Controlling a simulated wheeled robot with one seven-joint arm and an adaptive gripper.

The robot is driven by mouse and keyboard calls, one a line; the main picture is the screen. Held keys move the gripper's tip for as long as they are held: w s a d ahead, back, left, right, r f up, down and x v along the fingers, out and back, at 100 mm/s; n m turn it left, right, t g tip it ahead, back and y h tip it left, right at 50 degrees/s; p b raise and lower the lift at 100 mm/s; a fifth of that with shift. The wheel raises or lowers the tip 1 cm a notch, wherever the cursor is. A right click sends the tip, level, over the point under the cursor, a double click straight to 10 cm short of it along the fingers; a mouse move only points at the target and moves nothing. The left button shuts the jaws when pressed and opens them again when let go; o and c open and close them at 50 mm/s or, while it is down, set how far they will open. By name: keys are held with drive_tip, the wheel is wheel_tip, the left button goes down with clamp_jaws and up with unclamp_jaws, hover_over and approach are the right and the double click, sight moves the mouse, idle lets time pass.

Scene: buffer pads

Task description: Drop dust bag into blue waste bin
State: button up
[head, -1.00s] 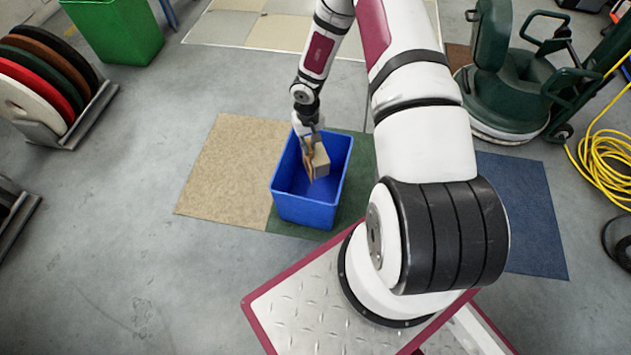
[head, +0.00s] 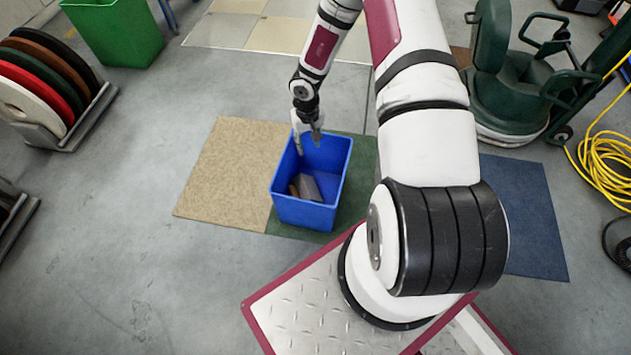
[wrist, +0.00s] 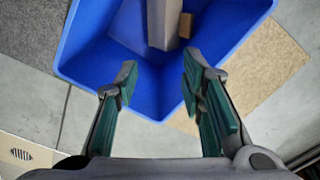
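The dust bag (head: 309,187), grey with a brown part, lies inside the blue waste bin (head: 306,213), toward its near side in the head view. In the wrist view, the grey bag (wrist: 163,22) shows at the top, partly cut off by the frame edge. The blue bin (wrist: 230,35) fills the upper middle there. My gripper (head: 309,150) is above the far part of the bin, apart from the bag. In the wrist view my gripper (wrist: 158,78) has its fingers spread with nothing between them.
The bin stands across a tan mat (head: 228,180) and a green mat (head: 361,185). A green bin (head: 118,35) and a rack of round pads (head: 50,85) are at left. A dark green floor machine (head: 505,95) and a yellow hose (head: 606,165) are at right.

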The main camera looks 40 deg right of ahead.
wheel_tip(320, 180, up, 10)
idle(0.4)
